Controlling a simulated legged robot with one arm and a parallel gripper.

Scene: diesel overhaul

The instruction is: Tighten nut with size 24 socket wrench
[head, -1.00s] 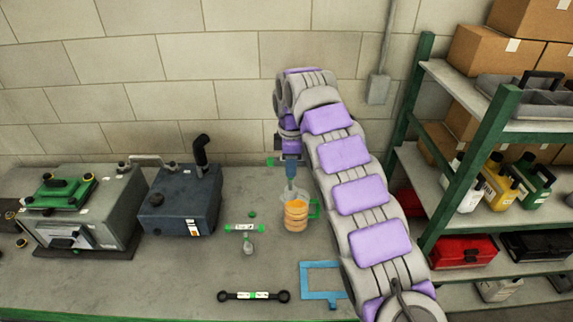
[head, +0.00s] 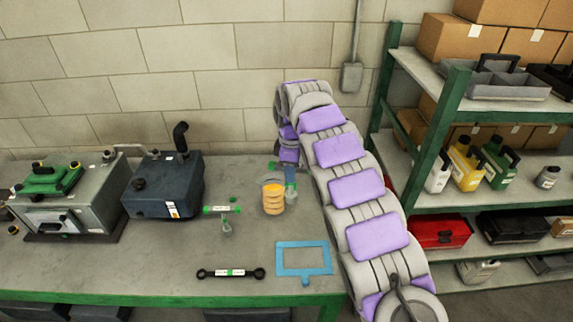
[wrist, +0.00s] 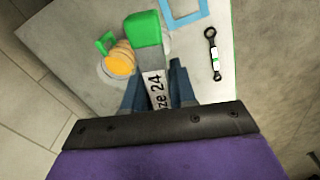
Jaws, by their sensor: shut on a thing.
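My gripper (wrist: 155,78) is shut on a wrench with a green end (wrist: 145,27) and a white label reading "ze 24". In the head view my gripper (head: 291,188) hangs above the bench just right of an orange cup-like object (head: 272,201). Only a small green bit of the held wrench (head: 271,165) seems to show there. A second tool with green ends and a white label (head: 222,210) is left of the orange object; a small green piece is by it. I cannot make out the nut or the socket end of the held wrench.
A dark blue engine unit (head: 165,187) and a grey unit with a green top (head: 68,202) stand at left. A double-ended wrench (head: 230,273) and a blue frame (head: 304,259) lie near the front edge. Shelving (head: 433,205) stands at right.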

